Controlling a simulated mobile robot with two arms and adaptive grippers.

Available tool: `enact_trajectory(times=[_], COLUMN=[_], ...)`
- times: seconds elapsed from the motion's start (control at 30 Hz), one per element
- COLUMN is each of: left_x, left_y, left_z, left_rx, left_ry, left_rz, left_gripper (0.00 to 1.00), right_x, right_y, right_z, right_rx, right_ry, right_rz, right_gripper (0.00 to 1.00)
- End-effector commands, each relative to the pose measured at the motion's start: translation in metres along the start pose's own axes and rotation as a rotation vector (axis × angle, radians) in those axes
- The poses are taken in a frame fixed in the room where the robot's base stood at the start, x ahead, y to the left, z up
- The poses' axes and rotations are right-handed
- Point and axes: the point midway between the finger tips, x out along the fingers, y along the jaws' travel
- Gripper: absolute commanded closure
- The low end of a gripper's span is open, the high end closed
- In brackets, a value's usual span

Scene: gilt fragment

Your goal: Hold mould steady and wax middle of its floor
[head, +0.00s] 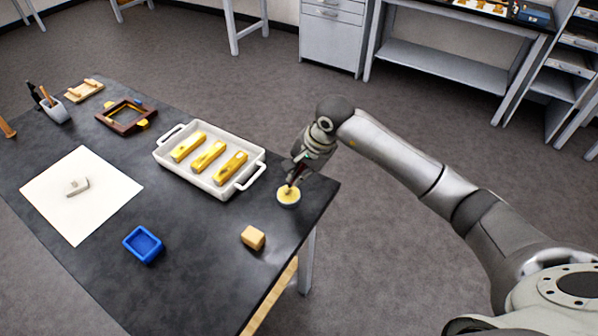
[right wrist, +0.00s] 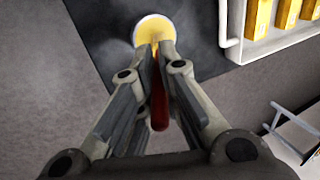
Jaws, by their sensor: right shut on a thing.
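The blue mould (head: 143,243), a small open rectangular box, sits on the dark table left of the wooden block, with nothing holding it. My right gripper (head: 292,181) is shut on a brush with a dark red handle (right wrist: 159,106). It is over a small round dish of yellow wax (head: 288,197) near the table's right corner. The wax dish (right wrist: 152,28) also shows just beyond the fingertips in the right wrist view. The brush's tip is at the dish, but I cannot tell if it touches the wax. My left gripper is not in view.
A white tray (head: 245,183) with three gilt pieces stands left of the dish. A tan block (head: 253,237) lies between mould and dish. A white sheet (head: 112,205) with a grey fragment (head: 77,187), a brown frame (head: 107,117) and a tool holder (head: 58,115) are farther left.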

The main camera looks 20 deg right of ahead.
Motion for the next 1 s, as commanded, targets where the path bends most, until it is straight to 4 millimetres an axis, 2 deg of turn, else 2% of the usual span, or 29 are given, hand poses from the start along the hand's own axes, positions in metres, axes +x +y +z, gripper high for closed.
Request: enact_trajectory(times=[0.33,1.0], left_x=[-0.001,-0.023], left_y=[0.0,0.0], left_z=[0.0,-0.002], left_rx=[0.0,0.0], left_ry=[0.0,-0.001], left_rz=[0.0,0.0], left_gripper=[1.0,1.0], right_x=[0.0,-0.052], right_y=[0.002,-0.019], right_z=[0.001,0.0], right_rx=[0.001,0.0], right_ry=[-0.003,0.001], right_rz=[0.009,0.002], right_gripper=[1.0,1.0])
